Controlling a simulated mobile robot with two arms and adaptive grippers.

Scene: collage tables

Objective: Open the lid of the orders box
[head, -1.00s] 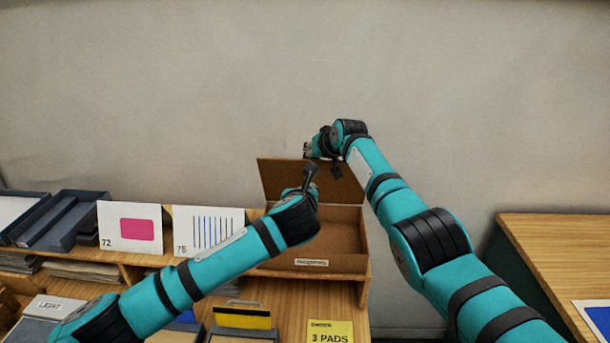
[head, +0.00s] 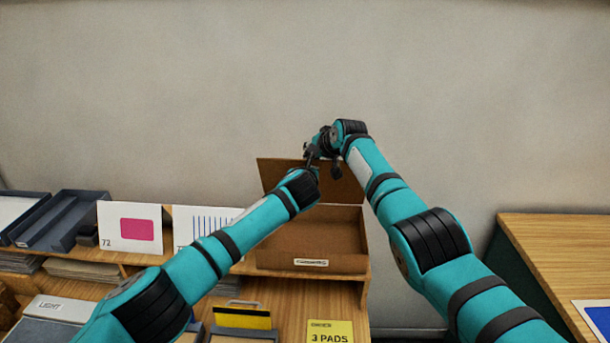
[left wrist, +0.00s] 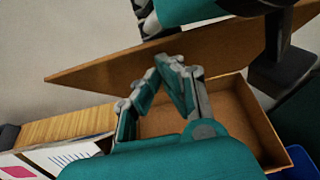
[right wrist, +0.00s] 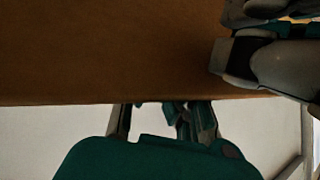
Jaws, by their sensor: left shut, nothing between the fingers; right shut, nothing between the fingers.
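The orders box (head: 345,262) is a brown open-topped box with a small label on its front, on the wooden shelf. Its lid (head: 275,174) stands raised at the back, and the inside of the box shows. The lid also shows in the left wrist view (left wrist: 100,68) and fills the upper right wrist view (right wrist: 110,50). My left gripper (left wrist: 170,62) is shut and empty in front of the lid, above the box; I cannot tell if it touches. My right gripper (right wrist: 172,104) is shut and empty at the lid's edge, partly hidden behind it.
Cards marked 72 (head: 130,228) and 75 stand left of the box. Dark trays (head: 75,222) lie farther left. A yellow "3 PADS" sign (head: 330,332) is in front. Another wooden table (head: 560,250) stands at the right. My arms are close together above the box.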

